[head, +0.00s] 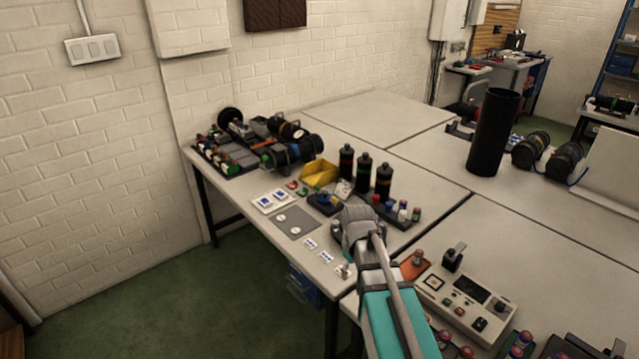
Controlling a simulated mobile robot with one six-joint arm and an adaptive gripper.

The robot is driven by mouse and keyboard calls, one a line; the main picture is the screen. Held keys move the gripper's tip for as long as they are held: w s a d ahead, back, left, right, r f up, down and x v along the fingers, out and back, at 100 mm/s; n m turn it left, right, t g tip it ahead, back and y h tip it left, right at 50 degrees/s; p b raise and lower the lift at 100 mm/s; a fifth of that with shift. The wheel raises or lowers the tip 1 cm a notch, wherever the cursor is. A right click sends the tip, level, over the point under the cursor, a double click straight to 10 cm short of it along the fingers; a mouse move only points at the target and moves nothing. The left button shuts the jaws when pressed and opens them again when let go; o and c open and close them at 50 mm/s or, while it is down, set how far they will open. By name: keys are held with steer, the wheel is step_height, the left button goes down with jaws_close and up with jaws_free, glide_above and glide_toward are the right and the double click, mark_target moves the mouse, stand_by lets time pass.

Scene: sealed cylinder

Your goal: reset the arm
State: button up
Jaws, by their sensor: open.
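My arm reaches up from the bottom of the head view, with a teal link and a grey wrist (362,232). My gripper (345,268) is at the far end of the arm, over the front edge of the near table. Its fingers are small and partly hidden by the wrist, and I see nothing held in them. A grey plate with white discs (292,222) and small white cards (326,257) lie on the table just left of the wrist.
Three dark bottles (364,172) stand behind the wrist, near a yellow bin (319,173). A control box with a screen (466,298) sits to the right of the arm. A tall black cylinder (493,132) stands on the far table (425,150). Green floor is clear at left.

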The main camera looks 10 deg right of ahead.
steer(key=s+m, duration=0.5)
steer(key=s, duration=0.3)
steer(key=shift+s+a+m, duration=0.3)
steer(key=shift+s+m, duration=0.05)
steer(key=shift+m, duration=0.05)
stand_by(0.9)
